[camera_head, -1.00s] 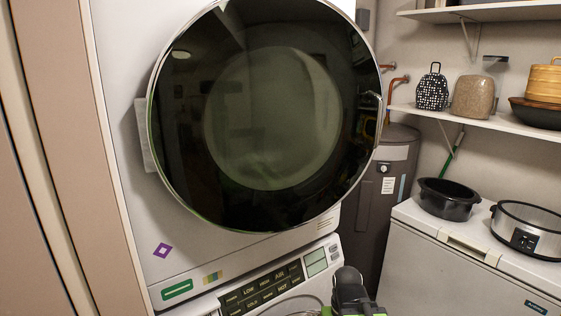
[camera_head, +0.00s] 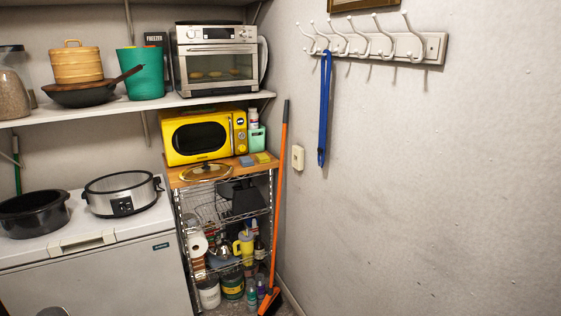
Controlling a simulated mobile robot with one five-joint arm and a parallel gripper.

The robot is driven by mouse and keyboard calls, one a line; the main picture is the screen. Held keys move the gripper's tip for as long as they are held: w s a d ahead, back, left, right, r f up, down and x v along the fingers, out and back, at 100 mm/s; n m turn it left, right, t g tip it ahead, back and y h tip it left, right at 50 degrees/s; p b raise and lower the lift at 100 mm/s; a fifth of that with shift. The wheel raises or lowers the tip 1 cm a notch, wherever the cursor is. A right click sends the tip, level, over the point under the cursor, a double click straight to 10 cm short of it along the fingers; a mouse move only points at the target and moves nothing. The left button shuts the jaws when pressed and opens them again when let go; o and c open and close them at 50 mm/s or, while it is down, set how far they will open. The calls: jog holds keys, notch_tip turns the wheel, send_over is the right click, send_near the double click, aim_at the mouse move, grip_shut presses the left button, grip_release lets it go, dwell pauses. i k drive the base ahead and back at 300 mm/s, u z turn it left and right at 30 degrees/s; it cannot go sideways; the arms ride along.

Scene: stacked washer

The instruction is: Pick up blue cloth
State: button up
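A small flat blue piece (camera_head: 247,160) lies on the wooden top of the wire cart, in front of the yellow microwave and beside a similar yellow piece (camera_head: 263,157). It is too small to tell whether it is cloth or sponge. A long blue strap (camera_head: 325,110) hangs from a hook on the white wall rack. No other blue cloth can be made out. My gripper is not in view. Only a dark rounded bit shows at the bottom left edge, probably part of my arm.
The yellow microwave (camera_head: 205,136) and a glass lid (camera_head: 206,171) stand on the cart top (camera_head: 180,181). An orange-handled broom (camera_head: 280,190) leans at the cart's right. A white chest freezer (camera_head: 100,280) with two pots stands left.

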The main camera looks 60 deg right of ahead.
aim_at(247, 160)
jog(key=z, duration=1.75)
jog(key=k, duration=0.9)
jog(key=i, duration=0.85)
jog(key=z, duration=0.05)
